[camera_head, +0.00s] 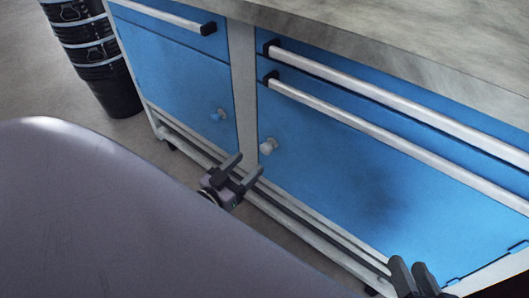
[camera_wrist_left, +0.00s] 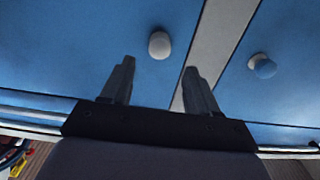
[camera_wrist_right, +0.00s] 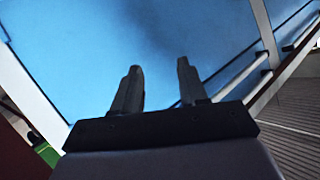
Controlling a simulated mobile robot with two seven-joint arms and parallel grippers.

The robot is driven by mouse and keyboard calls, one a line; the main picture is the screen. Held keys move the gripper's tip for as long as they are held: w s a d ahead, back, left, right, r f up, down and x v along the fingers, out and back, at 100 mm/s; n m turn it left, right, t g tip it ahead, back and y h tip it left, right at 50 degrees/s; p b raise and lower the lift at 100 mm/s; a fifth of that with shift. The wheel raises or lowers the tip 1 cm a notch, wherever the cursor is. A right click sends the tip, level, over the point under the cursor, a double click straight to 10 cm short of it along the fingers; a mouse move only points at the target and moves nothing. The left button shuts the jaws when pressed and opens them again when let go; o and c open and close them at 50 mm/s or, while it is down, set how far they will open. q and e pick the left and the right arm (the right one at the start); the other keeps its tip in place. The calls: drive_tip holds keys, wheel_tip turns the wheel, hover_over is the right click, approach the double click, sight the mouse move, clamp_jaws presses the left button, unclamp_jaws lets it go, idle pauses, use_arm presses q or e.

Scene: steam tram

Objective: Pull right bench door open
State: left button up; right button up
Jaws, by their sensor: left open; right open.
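In the left wrist view the same knob (camera_wrist_left: 159,45) lies ahead of the fingers. My left gripper (camera_head: 246,165) is open and empty, just below the knob and apart from it. My right gripper (camera_head: 409,265) is open and empty at the lower right, with the blue door front ahead of its fingers in the right wrist view (camera_wrist_right: 159,70).
Two drawers with long pale bar handles (camera_head: 400,100) sit above the door, under a grey worktop (camera_head: 400,40). A left blue door with a bluish knob (camera_head: 218,114) is beyond a grey post. Black stacked buckets (camera_head: 95,60) stand at the upper left. A rail runs along the bench's bottom.

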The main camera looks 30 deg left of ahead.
sight(263, 150)
use_arm(q)
drive_tip(key=shift+w+d+b, duration=0.15)
drive_tip(key=shift+w+b, duration=0.25)
drive_tip(key=shift+w, duration=1.15)
drive_tip(key=shift+w+d+b, duration=0.15)
drive_tip(key=shift+w+b, duration=0.25)
drive_tip(key=shift+w, duration=1.15)
clamp_jaws()
